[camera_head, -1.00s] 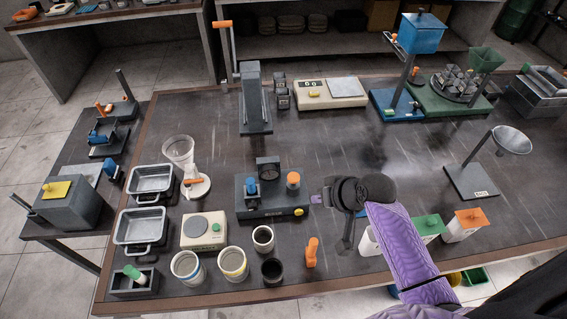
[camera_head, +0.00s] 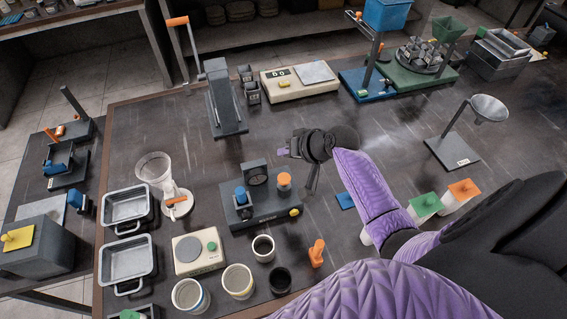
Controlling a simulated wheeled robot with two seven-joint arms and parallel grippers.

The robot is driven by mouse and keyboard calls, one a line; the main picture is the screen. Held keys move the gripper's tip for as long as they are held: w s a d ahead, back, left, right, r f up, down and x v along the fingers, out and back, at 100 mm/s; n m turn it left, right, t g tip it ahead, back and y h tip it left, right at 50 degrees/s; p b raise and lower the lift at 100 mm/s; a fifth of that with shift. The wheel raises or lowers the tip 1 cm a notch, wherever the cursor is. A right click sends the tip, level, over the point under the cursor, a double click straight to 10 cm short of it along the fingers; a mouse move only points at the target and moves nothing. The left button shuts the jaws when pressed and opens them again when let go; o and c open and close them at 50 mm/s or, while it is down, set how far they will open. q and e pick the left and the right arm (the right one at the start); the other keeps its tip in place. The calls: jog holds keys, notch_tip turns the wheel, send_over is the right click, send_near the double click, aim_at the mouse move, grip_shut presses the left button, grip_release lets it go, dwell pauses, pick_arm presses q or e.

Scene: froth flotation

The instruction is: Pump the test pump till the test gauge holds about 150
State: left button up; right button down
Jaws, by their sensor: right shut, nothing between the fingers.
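A dark block (camera_head: 265,212) on the table carries a round dial (camera_head: 257,173), which looks like the test gauge; its reading is too small to tell. A tall grey unit (camera_head: 221,97) with an orange-ended lever (camera_head: 178,21) stands behind; I cannot tell which unit is the test pump. My right gripper (camera_head: 284,152) is shut and empty, above and just right of the dial, apparently touching nothing. My left gripper is out of view.
Grey trays (camera_head: 127,230) stand at the left, near a scale (camera_head: 199,251) and several cups (camera_head: 238,279). An orange-handled item (camera_head: 317,253) stands at the front. A funnel stand (camera_head: 453,152) is at the right. The table's middle behind my gripper is mostly clear.

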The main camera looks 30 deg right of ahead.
aim_at(285, 179)
notch_tip(285, 179, down, 7)
jog(key=b, duration=0.7)
jog(key=shift+f, duration=0.55)
jog(key=shift+f+b, duration=0.1)
jog(key=shift+b, duration=0.2)
dwell(0.8)
jog(key=shift+f, duration=0.35)
jog(key=shift+f+b, duration=1.05)
jog(key=shift+f, duration=0.15)
dwell(0.9)
jog(key=shift+r, duration=0.1)
jog(key=shift+r+p, duration=1.55)
jog(key=shift+p, duration=0.25)
